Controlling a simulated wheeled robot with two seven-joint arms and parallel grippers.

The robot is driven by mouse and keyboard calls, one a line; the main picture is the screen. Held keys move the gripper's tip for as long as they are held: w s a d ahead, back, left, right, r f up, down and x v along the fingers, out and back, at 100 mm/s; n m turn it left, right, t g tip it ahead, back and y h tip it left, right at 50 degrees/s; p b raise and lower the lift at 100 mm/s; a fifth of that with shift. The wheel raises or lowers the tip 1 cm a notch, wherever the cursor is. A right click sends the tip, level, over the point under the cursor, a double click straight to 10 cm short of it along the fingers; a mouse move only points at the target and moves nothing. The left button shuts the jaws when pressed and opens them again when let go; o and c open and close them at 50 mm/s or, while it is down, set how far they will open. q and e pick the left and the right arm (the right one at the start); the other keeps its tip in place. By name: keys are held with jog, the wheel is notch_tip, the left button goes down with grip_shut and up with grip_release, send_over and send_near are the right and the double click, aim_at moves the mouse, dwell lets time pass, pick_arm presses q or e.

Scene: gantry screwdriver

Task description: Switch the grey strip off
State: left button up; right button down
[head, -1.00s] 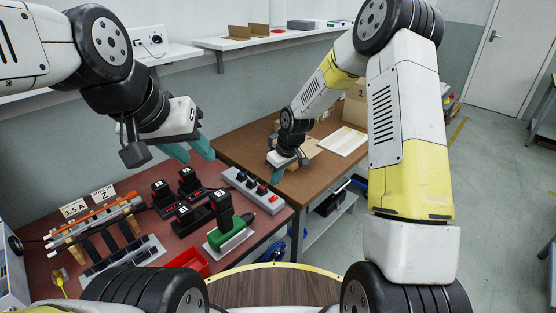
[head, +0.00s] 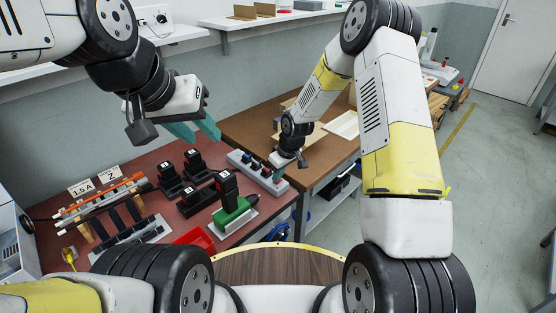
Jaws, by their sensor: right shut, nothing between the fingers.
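The grey strip (head: 238,160) lies on the red-brown bench top, running from upper left to lower right, with several small dark, blue and red parts along its top. My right gripper (head: 277,176) is shut and empty at the strip's right end, low over it. It hides part of that end, and I cannot tell whether it touches the strip or how the switch stands. My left gripper (head: 197,131) has its teal fingers apart and empty, raised above the back of the bench.
A red bin (head: 195,238) is at the front edge. A rack with an orange bar (head: 105,190) is at the left. A brown table (head: 250,125) adjoins behind.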

jog(key=shift+s+a+f, duration=0.3)
jog(key=shift+s+f, duration=0.2)
jog(key=shift+s, duration=0.05)
jog(key=shift+w+d+r, duration=0.1)
jog(key=shift+w+d, duration=0.45)
jog(key=shift+d, duration=0.05)
jog(key=shift+w+d, duration=0.1)
jog(key=shift+r, duration=0.15)
jog(key=r, duration=0.4)
jog(key=shift+a+r, duration=0.2)
jog(key=shift+a, duration=0.2)
jog(key=s+a+v, duration=0.1)
jog(key=v, duration=0.9)
